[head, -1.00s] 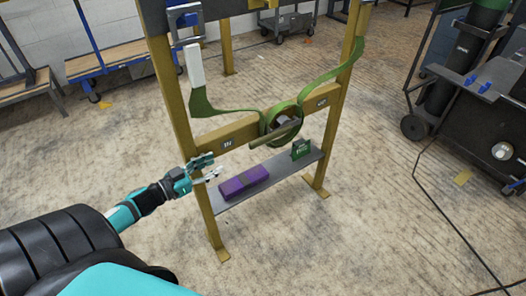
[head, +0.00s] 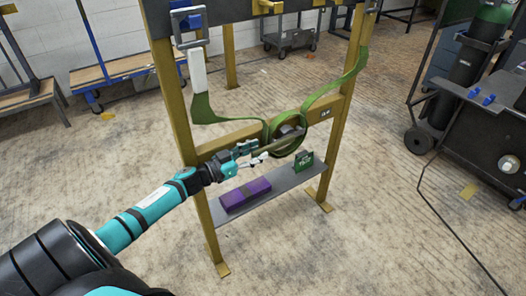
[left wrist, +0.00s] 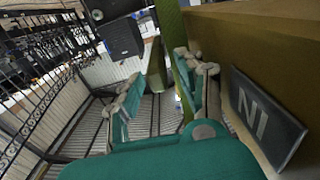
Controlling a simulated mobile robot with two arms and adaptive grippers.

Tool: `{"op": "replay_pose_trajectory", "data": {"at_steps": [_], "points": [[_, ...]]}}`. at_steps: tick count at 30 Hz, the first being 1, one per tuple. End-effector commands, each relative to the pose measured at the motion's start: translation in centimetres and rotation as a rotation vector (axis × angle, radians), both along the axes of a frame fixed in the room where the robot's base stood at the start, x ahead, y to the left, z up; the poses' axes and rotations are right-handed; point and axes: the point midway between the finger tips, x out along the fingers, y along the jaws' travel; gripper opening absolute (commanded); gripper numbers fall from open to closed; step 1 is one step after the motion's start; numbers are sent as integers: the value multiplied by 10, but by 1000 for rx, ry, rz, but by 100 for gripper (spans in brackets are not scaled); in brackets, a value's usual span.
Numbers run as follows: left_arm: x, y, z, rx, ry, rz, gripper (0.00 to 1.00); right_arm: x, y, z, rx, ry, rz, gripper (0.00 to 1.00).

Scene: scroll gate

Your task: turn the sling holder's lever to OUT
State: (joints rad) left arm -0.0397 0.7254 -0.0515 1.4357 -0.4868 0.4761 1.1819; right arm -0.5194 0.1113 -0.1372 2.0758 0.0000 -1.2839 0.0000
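The sling holder sits at the middle of the yellow-brown frame's crossbar (head: 224,144), with a green sling (head: 338,90) looped around it. Its lever (head: 284,143) is an olive bar across the loop, its left end pointing toward the IN side. My left gripper (head: 260,153) is beside the lever's left end, in front of the crossbar. In the left wrist view its fingers (left wrist: 160,82) are apart, with an olive-green strip near the right finger; I cannot tell whether they touch. The IN plate (left wrist: 266,118) is close on the right there. The OUT label (head: 325,113) is right of the loop. My right gripper is not in view.
A grey shelf (head: 284,187) below the crossbar holds a purple block (head: 245,195) and a green sign (head: 303,163). A white handle (head: 198,70) hangs on the sling's left end. A dark cart (head: 490,125) stands at the right. The floor in front is clear.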

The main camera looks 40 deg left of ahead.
Motion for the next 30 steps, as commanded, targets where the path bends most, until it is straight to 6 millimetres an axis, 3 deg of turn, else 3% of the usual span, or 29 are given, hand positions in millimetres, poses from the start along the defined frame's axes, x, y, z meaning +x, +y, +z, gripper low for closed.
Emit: {"op": "replay_pose_trajectory", "data": {"at_steps": [6, 16, 25, 30], "points": [[22, -9, 0, 0, -1, 0, 38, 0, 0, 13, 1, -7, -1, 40], [26, -11, -1, 0, 1, 0, 38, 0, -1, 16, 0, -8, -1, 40], [25, -11, -1, 0, 1, 0, 2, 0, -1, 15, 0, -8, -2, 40], [25, -11, -1, -1, 1, 0, 0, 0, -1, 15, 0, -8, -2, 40]]}}
